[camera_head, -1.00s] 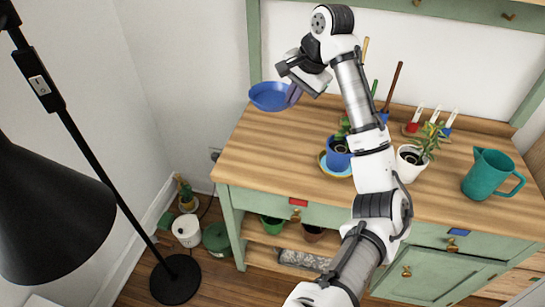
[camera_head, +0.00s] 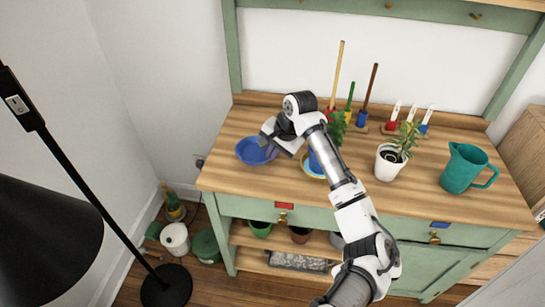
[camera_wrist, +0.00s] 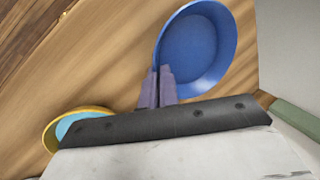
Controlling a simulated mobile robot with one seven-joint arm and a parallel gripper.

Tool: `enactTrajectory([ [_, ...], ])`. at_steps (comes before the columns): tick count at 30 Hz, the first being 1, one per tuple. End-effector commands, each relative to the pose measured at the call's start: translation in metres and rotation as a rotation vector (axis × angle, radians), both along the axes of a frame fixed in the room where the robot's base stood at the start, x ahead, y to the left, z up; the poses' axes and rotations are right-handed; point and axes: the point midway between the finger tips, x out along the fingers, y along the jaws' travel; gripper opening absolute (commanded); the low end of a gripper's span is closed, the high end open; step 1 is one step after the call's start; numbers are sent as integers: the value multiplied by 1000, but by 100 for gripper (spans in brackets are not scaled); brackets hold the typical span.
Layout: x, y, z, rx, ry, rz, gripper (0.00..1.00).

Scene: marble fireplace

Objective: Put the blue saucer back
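The blue saucer (camera_head: 253,152), a round shallow dish, is at the left end of the wooden worktop (camera_head: 232,178). In the wrist view the saucer (camera_wrist: 190,50) lies just beyond my fingers. My gripper (camera_head: 271,146) is at its right edge in the head view. In the wrist view the two purple fingers of my gripper (camera_wrist: 158,85) are close together with the saucer's rim between them. The saucer looks nearly level and low over the wood; I cannot tell whether it touches.
A blue pot (camera_head: 315,163) on a yellow-rimmed saucer (camera_wrist: 49,133) is partly behind my arm. A white pot (camera_head: 388,164), teal jug (camera_head: 463,170) and several upright tools stand farther right and back. A black floor lamp (camera_head: 45,225) stands left of the bench.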

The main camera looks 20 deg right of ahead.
Motion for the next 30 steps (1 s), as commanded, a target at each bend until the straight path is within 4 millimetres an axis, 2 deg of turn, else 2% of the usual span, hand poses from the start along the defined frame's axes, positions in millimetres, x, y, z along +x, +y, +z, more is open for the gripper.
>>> enactTrajectory([
  [3, 0, 0, -17, 1, 2, -1, 0],
  [6, 0, 0, -23, 1, -1, 0, 0],
  [17, 0, 0, -27, 1, 0, 0, 0],
  [18, 0, 0, -27, 0, 0, 1, 8],
  [22, 0, 0, -27, 0, 0, 1, 24],
  [30, 0, 0, -26, 0, 0, 1, 24],
])
